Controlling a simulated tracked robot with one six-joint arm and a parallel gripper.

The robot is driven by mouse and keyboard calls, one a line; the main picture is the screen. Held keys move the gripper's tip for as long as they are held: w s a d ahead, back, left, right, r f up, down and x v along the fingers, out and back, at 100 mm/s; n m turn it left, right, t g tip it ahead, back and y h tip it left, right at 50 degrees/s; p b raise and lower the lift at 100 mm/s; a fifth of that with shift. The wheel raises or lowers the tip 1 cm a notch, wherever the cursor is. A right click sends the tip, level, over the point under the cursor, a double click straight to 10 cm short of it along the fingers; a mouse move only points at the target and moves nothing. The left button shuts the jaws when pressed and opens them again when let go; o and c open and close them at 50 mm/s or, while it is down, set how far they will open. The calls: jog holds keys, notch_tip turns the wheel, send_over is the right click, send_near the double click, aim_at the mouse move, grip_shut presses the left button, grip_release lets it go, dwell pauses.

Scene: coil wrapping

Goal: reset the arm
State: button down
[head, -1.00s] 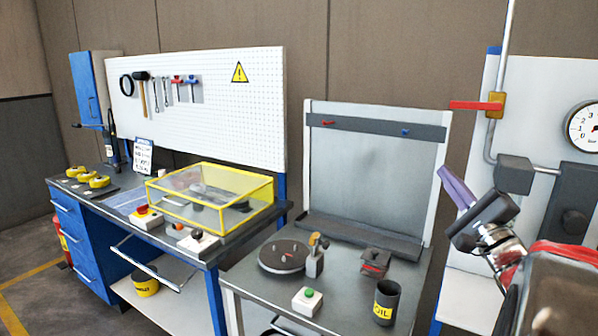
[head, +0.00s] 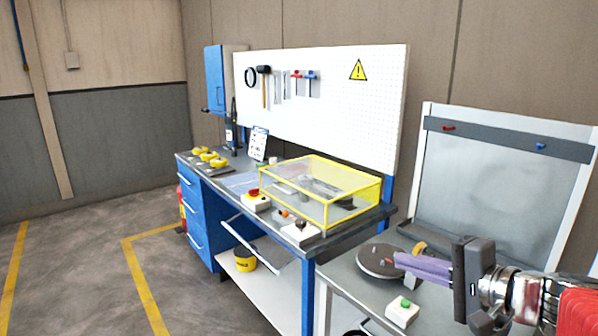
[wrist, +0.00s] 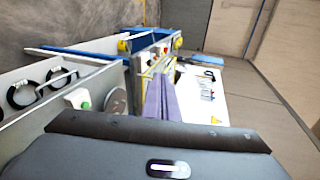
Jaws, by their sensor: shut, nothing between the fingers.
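My gripper (head: 400,262) is at the lower right of the head view, pointing left in front of the grey bench with the turntable. Its purple fingers are together with nothing between them. In the wrist view the purple fingers (wrist: 162,98) also lie side by side, above my dark gripper body. The fingers overlap the edge of the round turntable (head: 378,260) in the head view; I cannot tell the gap between them.
A blue workbench (head: 195,208) carries a yellow-framed clear cover (head: 335,200), button boxes and yellow rolls (head: 208,155). A white box with a green button (head: 403,310) sits just below my gripper in view. Open floor (head: 80,240) lies at the left.

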jog(key=s+a+f+n+g+h, duration=0.3)
jog(key=s+a+f+n+g, duration=0.5)
jog(key=s+f, duration=0.35)
jog(key=shift+s+d+f+n+t+h, duration=0.1)
jog(key=shift+s+d+n+t+h, duration=0.15)
jog(key=shift+s+d+n+h, duration=0.35)
jog(key=shift+s+d+f+n+t+h, duration=0.1)
jog(key=shift+s+d+n+t+h, duration=0.15)
jog(key=shift+s+n+h, duration=0.65)
jog(key=shift+s+d+n+t+h, duration=0.2)
jog(key=shift+s+d+n+h, duration=0.35)
jog(key=shift+s+h, duration=0.35)
jog(key=shift+a, duration=0.1)
